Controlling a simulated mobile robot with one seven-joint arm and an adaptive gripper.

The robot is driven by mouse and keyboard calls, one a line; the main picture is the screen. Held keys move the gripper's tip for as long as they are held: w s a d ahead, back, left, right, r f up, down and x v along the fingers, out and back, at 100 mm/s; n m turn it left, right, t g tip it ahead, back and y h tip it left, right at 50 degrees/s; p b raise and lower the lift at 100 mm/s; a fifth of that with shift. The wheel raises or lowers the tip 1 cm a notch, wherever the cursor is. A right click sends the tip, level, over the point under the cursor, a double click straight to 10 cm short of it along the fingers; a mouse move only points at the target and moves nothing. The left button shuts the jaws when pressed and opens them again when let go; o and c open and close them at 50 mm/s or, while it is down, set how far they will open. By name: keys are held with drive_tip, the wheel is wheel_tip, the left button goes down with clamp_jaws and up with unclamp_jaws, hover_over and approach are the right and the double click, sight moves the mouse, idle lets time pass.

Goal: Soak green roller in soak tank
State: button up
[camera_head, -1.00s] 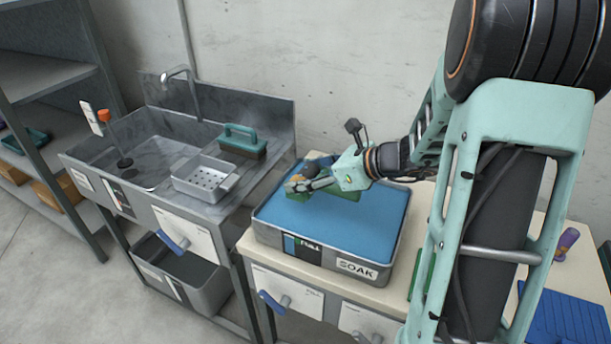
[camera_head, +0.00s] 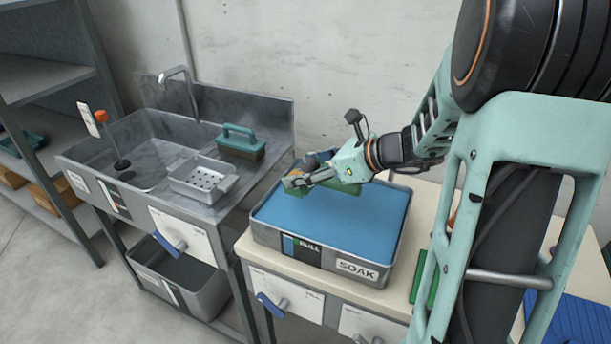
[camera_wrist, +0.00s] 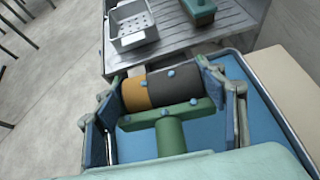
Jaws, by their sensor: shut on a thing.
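The green roller has a green handle and crossbar (camera_wrist: 170,112) and a drum, half orange-brown and half dark grey (camera_wrist: 172,86). In the head view, its green part (camera_head: 347,187) shows beside my gripper (camera_head: 305,182). My gripper (camera_wrist: 172,98) is shut on the roller, with its fingers at either side in the wrist view. The soak tank (camera_head: 358,269) is a grey tray labelled SOAK, filled with blue liquid (camera_head: 330,222). The roller is over the back part of the tank; I cannot tell whether it touches the liquid.
A metal sink with a tap (camera_head: 178,76) stands to the left. A perforated tray (camera_head: 203,178) and a green-handled brush (camera_head: 240,141) rest on its drainboard. A green item (camera_head: 424,278) and a blue mat (camera_head: 575,322) lie on the table at right. The wall is behind.

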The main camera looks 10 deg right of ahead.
drive_tip(key=shift+f+b, duration=5.15)
drive_tip(key=shift+f, duration=1.05)
drive_tip(key=shift+r, duration=0.2)
idle(0.8)
wheel_tip(320, 180, up, 12)
drive_tip(key=p, duration=1)
drive_tip(key=shift+f, duration=0.25)
